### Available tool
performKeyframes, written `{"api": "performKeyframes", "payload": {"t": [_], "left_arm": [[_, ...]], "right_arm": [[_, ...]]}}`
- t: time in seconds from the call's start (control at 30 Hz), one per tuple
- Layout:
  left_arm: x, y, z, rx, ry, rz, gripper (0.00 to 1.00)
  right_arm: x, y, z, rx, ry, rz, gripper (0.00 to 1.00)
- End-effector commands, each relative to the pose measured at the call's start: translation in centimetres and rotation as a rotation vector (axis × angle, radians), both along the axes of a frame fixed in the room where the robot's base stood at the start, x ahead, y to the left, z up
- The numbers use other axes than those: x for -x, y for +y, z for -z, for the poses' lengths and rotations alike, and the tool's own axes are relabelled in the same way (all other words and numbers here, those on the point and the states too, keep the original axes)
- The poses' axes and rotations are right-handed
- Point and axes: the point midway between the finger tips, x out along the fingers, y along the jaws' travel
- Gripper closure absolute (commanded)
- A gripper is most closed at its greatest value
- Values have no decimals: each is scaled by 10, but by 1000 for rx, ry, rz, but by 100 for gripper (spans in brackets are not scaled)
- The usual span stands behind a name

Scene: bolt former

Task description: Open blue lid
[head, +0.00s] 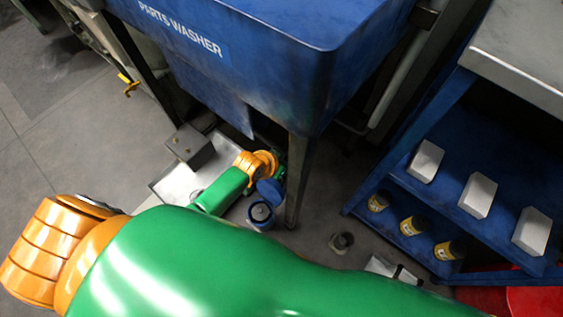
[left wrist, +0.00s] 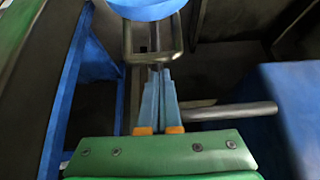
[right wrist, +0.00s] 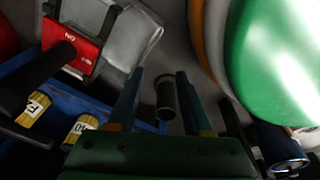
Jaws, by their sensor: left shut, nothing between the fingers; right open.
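A small blue can (head: 261,214) stands on the floor by the parts washer's leg in the head view. A round blue lid (head: 270,190) tilts up at the can's back edge, and the can's top looks open and dark. My left gripper (left wrist: 159,72) is shut and empty. In the left wrist view its fingertips point at a metal loop below a round blue part (left wrist: 146,6), probably the lid. In the head view the left hand is mostly hidden behind its wrist. My right gripper (right wrist: 160,74) is open and empty. The can also shows in the right wrist view (right wrist: 280,150).
The blue parts washer (head: 250,30) overhangs the can, with its leg (head: 297,180) close beside. A metal tray (head: 180,183) lies behind my left forearm. A small dark cylinder (head: 341,242) stands on the floor. A blue shelf (head: 450,190) with white boxes and yellow cans is at right.

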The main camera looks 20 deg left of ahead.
Motion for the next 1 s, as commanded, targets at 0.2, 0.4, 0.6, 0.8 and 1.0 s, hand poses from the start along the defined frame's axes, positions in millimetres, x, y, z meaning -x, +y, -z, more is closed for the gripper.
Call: {"api": "performKeyframes", "payload": {"t": [0.2,0.4,0.6,0.8,1.0], "left_arm": [[23,9,-6,0,0,-1,100],[25,9,-7,0,-2,-1,100],[27,10,-9,0,-1,-1,100],[49,18,-18,-1,3,-1,100],[56,20,-13,1,-1,-2,100]], "right_arm": [[5,-4,-7,4,-1,1,50],[6,-4,-6,5,0,1,50],[6,-4,-11,5,-1,0,50],[26,4,-39,-8,32,-11,50],[30,8,-40,-14,40,-15,50]]}}
